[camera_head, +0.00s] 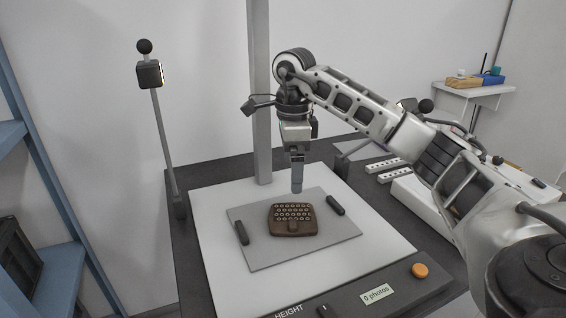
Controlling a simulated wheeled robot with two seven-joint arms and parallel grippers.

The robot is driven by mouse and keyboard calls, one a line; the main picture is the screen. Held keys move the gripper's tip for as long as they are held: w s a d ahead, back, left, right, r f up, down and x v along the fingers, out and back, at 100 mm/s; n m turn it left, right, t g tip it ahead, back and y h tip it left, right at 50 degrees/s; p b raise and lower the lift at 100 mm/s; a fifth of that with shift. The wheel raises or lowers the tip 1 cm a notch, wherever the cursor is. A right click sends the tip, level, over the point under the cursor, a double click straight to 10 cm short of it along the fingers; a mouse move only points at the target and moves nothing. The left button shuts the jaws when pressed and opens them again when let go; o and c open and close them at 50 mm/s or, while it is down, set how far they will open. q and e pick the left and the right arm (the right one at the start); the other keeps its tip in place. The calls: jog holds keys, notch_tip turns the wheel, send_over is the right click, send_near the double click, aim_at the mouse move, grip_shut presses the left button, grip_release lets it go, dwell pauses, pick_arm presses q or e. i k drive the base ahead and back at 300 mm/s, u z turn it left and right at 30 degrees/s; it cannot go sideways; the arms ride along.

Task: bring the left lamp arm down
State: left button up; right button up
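The left lamp arm (165,135) is a thin grey post hinged at the left edge of the dark stand. It stands nearly upright, leaning a little to the left at its top. It carries a black lamp head (149,74) with a lit face turned right and a round black knob at its tip. My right gripper (297,188) points down over the grey plate, just behind a brown patterned sherd (293,219), well to the right of the left lamp arm. Its fingers overlap in this view, so their opening does not show. My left gripper is out of view.
The grey plate (262,256) with two dark bars lies on a white board (218,252). A grey column rises behind. An orange button (419,270) and "0 photos" display sit in front. Another black knob (426,105) shows behind my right arm. A blue shelf (60,270) stands left.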

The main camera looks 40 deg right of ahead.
aim_at(149, 72)
jog(key=k, duration=1)
